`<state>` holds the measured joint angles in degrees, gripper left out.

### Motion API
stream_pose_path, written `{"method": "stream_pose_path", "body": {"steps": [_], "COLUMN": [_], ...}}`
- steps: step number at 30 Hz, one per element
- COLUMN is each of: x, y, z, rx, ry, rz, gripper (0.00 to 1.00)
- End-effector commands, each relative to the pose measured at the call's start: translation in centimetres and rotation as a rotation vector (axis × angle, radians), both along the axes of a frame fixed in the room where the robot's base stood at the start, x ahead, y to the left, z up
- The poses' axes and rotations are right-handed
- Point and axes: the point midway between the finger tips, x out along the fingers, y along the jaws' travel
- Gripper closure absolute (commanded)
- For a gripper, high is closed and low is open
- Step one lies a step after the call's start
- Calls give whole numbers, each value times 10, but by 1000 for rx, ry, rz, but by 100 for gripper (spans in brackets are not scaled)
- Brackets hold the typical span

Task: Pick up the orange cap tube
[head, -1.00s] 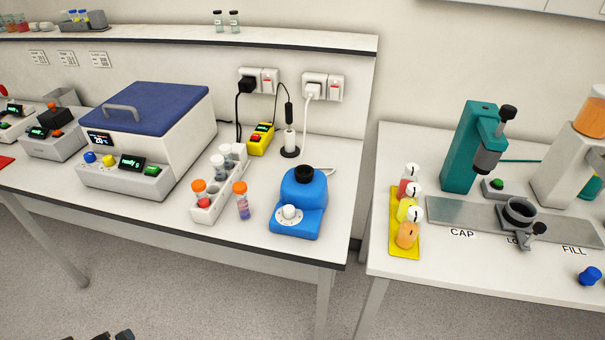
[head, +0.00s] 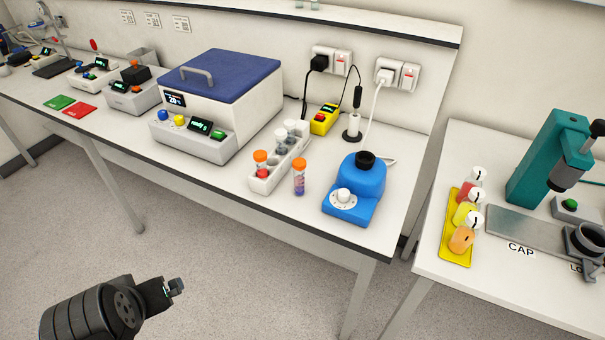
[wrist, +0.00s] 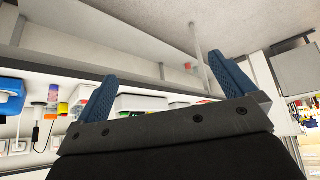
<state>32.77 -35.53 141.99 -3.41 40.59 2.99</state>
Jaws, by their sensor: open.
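One orange cap tube (head: 299,177) with purple-red contents stands upright on the bench, just right of the white rack. Another orange cap tube (head: 260,163) stands in the near end of the white rack (head: 262,184). My gripper (head: 176,287) is at the lower left of the head view, over the floor in front of the bench and well apart from both tubes. In the wrist view its two blue fingers (wrist: 165,85) are spread with nothing between them. The wrist view looks upside down, and small coloured items at its left are hard to identify.
A blue mixer (head: 352,192) stands right of the tubes and a centrifuge-like box (head: 215,110) to their left. A yellow device (head: 325,119) is behind the rack. Bare bench shows in front of the tubes. A second table (head: 435,258) is at the right.

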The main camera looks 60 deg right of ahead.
Motion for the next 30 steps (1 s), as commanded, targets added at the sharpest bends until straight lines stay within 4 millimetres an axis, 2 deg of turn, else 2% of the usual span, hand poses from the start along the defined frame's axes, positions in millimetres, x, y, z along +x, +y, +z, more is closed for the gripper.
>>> {"method": "stream_pose_path", "body": {"steps": [14, 18, 21, 30], "x": [0, 0, 0, 2], "y": [0, 0, 0, -3], "z": [0, 0, 0, 3], "rx": [0, 0, 0, 2], "ry": [0, 0, 0, 3], "rz": [0, 0, 0, -7], "gripper": [0, 28, 43, 43]}}
